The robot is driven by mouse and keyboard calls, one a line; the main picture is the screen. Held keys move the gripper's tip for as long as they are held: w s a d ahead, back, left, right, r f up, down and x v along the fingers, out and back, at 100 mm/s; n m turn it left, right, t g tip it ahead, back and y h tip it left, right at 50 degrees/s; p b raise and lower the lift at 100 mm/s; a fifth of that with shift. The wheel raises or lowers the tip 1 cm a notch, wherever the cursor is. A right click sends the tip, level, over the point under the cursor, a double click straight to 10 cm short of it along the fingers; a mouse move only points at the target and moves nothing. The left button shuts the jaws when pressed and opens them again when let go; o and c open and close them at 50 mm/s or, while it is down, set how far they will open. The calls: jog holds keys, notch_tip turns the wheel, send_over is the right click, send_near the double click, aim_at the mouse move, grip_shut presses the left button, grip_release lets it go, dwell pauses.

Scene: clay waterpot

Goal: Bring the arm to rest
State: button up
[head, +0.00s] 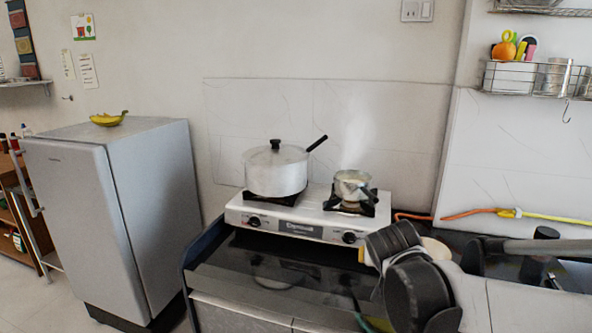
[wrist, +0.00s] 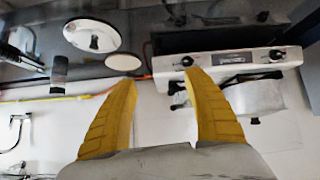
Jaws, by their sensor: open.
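My gripper (wrist: 160,80) shows in the wrist view as two yellow ribbed fingers spread wide apart. Nothing is between them. In the head view my dark arm links (head: 410,280) stand over the counter at the lower right, in front of the stove's right end. The gripper itself is mostly hidden there. The wrist view looks upside down towards the stove (wrist: 235,58), with a metal pot (wrist: 257,97) beyond the right finger. The fingers do not visibly hold anything.
The two-burner stove (head: 290,222) carries a lidded pot (head: 275,172) and a small steaming saucepan (head: 350,184). A fridge (head: 120,210) with bananas (head: 108,119) on top stands left. An orange-yellow hose (head: 470,212) runs along the wall. A wire shelf (head: 535,80) hangs upper right. Floor lies lower left.

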jog(key=s+a+f+n+g+y, duration=0.1)
jog(key=s, duration=1.1)
jog(key=s+f+n+g+y, duration=0.1)
jog(key=s+f, duration=0.1)
jog(key=s, duration=1)
jog(key=shift+a+y, duration=0.35)
jog(key=shift+y, duration=0.05)
jog(key=shift+f, duration=0.1)
